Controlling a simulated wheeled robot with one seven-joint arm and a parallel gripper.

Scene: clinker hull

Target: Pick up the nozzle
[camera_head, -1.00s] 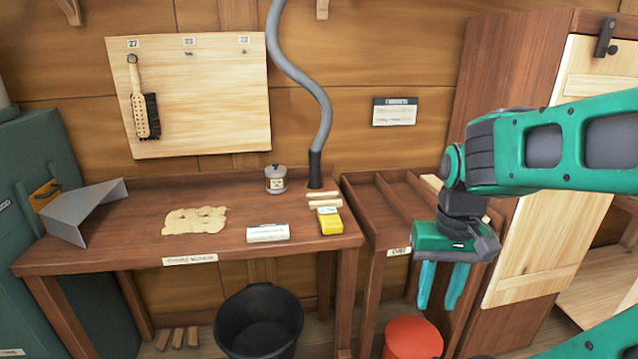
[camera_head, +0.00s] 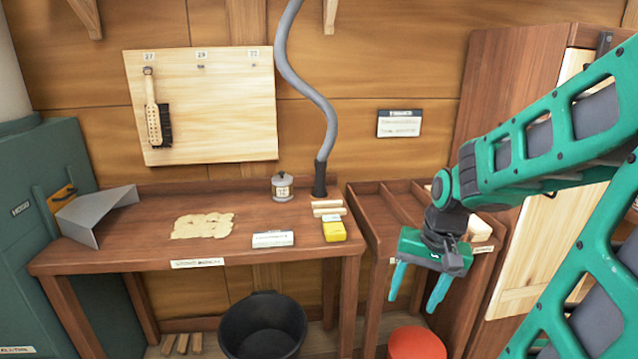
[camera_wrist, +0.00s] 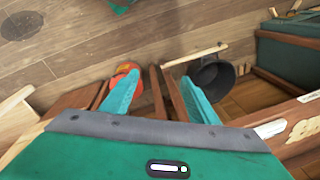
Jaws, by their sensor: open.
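The nozzle (camera_head: 320,177) is the dark end piece on the grey hose (camera_head: 327,110). It stands upright on the back right of the wooden bench (camera_head: 150,252). My gripper (camera_head: 418,290) is open and empty. It hangs low in front of the slotted side stand (camera_head: 375,215), to the right of the bench and well apart from the nozzle. In the wrist view its two teal fingers (camera_wrist: 157,92) are spread with nothing between them. I cannot make out the nozzle in the wrist view.
On the bench are a small canister (camera_head: 282,188), a yellow block (camera_head: 334,231), wooden strips (camera_head: 328,208), a white box (camera_head: 272,239), shavings (camera_head: 203,226) and a bent grey sheet (camera_head: 95,215). A black bucket (camera_head: 262,325) and a red bucket (camera_head: 417,343) stand on the floor.

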